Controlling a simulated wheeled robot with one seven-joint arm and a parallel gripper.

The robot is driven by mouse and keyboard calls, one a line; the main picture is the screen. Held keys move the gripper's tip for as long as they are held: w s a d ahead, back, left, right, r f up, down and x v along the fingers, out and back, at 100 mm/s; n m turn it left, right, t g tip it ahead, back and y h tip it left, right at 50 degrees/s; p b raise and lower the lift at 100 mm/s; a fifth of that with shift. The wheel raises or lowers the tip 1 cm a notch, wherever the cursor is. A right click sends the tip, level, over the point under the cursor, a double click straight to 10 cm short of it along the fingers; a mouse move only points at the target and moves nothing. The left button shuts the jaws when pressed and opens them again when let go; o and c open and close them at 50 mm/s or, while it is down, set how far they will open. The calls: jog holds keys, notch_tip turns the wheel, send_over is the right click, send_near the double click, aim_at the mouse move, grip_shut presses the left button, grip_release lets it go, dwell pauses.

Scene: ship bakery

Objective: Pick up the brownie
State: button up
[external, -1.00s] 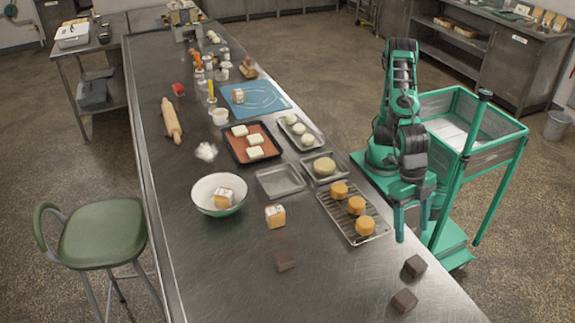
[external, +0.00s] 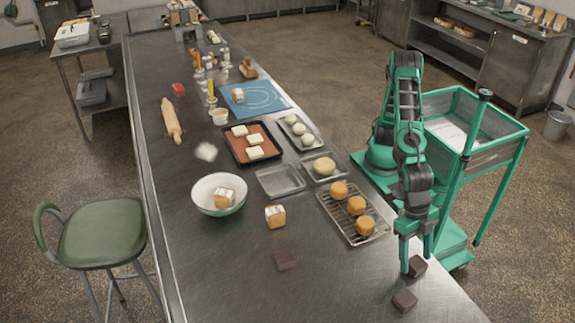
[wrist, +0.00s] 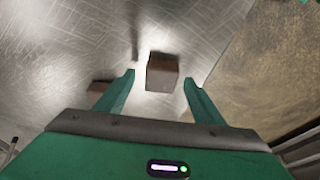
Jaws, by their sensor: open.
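Two dark brown brownie blocks lie near the right front edge of the steel counter. The farther brownie (external: 417,266) is beside my gripper's fingertips, and the nearer brownie (external: 404,301) lies just in front of it. In the wrist view, one brownie (wrist: 162,73) shows between and beyond the open fingertips (wrist: 160,76), apart from both. Another brown piece (wrist: 100,87) is partly hidden behind the left finger.
A cooling rack (external: 340,222) with three round golden cakes stands left of my gripper. A wrapped block (external: 275,216), a white bowl (external: 214,208) and several trays are further along. The counter's right edge is close to the brownies.

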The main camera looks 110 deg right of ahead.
aim_at(419, 265)
jog(key=shift+a+f, duration=0.15)
jog(key=shift+f, duration=0.3)
jog(key=c, duration=1.2)
jog(key=shift+o, duration=0.2)
jog(key=shift+r, duration=0.5)
notch_tip(419, 265, up, 3)
jog(key=s+a+r, duration=0.3)
jog(key=s+r, duration=0.4)
jog(key=s, duration=0.4)
jog(key=shift+s+a, duration=0.15)
jog(key=shift+a, duration=0.05)
